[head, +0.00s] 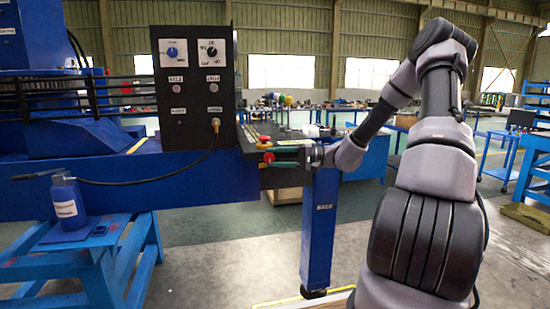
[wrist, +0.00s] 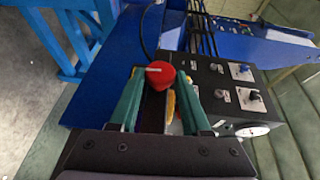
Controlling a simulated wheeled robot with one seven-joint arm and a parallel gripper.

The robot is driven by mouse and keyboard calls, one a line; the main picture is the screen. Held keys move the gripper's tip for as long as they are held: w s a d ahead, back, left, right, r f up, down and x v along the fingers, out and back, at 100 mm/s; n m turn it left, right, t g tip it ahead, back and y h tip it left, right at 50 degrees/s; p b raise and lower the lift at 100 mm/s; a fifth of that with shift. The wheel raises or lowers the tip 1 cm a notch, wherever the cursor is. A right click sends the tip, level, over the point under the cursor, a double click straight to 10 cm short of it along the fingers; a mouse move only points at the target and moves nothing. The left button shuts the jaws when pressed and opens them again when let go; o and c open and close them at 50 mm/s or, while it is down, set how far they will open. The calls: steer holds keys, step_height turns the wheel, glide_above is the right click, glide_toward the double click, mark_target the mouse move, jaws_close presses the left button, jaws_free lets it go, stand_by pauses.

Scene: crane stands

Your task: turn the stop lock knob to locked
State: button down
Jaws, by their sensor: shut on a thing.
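A red knob (wrist: 159,78) with a white line on its top sits between my fingertips in the wrist view. The white line points toward the left of the picture. It is likely the stop lock knob, but I can read no label beside it. My gripper (wrist: 158,72) has green fingers, one on each side of the knob, and is shut on it. In the head view my gripper (head: 275,156) reaches in from the right to the red knob (head: 268,157) at the front edge of the black console. The fingers partly hide the knob there.
A second red knob (head: 264,139) with yellow stands just behind the held one. A black upright panel (head: 196,100) with dials rises to the left. A blue post (head: 320,230) stands below my gripper. A blue bottle (head: 67,205) stands on a blue stand at left.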

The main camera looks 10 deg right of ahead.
steer(key=shift+f+y, duration=0.1)
steer(key=shift+y, duration=0.4)
steer(key=shift+c, duration=1.8)
jaws_free()
steer(key=v, duration=1)
steer(key=shift+s+d, duration=0.2)
steer(key=shift+d, duration=0.1)
